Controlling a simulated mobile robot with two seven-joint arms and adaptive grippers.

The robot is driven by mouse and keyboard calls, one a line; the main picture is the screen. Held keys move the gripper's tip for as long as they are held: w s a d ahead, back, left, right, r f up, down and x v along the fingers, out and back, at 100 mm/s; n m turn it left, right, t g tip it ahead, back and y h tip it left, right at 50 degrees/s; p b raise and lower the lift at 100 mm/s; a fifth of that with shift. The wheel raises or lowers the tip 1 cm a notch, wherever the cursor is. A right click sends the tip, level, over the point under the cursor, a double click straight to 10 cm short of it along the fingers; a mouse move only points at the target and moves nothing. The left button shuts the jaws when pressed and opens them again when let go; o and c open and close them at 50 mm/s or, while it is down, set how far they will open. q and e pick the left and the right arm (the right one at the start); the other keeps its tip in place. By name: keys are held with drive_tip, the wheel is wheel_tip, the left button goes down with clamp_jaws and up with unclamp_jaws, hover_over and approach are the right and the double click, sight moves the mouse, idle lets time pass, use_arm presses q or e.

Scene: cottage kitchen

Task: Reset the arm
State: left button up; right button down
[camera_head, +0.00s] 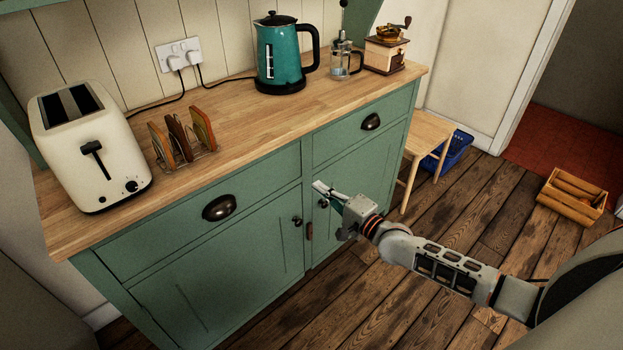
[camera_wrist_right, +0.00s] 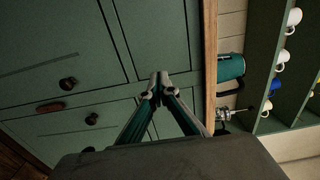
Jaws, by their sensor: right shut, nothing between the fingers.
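My right gripper (camera_head: 328,193) is shut and empty in the head view. My right arm reaches in from the lower right, and the gripper is in front of the green cabinet (camera_head: 240,260), near its door knobs. In the right wrist view the fingertips of my right gripper (camera_wrist_right: 159,82) meet, with nothing between them, and the cabinet front (camera_wrist_right: 60,50) is behind them. I cannot tell the exact gap between the fingertips and the cabinet. My left gripper is not in view.
The wooden worktop carries a cream toaster (camera_head: 88,148), a toast rack (camera_head: 185,145), a teal kettle (camera_head: 281,62), a glass press (camera_head: 343,60) and a coffee grinder (camera_head: 386,52). A wooden stool (camera_head: 430,135), a blue basket (camera_head: 457,148) and a wooden crate (camera_head: 572,195) stand on the floor.

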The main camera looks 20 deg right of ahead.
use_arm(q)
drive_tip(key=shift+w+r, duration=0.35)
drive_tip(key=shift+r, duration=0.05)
use_arm(e)
drive_tip(key=shift+v, duration=1.5)
drive_tip(key=s+a+f+n+g+p, duration=0.1)
drive_tip(key=s+a+f+n+g, duration=0.1)
drive_tip(key=s+a+f+n, duration=0.5)
drive_tip(key=s+a+f+n+g+p, duration=0.1)
drive_tip(key=s+a+f+n+g, duration=0.2)
drive_tip(key=s, duration=0.7)
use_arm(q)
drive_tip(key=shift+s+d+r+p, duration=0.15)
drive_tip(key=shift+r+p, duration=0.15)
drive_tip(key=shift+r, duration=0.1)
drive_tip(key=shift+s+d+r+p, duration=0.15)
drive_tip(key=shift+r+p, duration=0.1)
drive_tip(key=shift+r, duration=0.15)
use_arm(e)
drive_tip(key=s+f+n+g+h, duration=0.1)
drive_tip(key=s+f+n+h, duration=0.2)
drive_tip(key=s+n, duration=0.5)
drive_tip(key=s+f, duration=0.1)
drive_tip(key=s, duration=0.3)
drive_tip(key=shift+s+d+f+h, duration=0.3)
drive_tip(key=shift+d+f, duration=0.05)
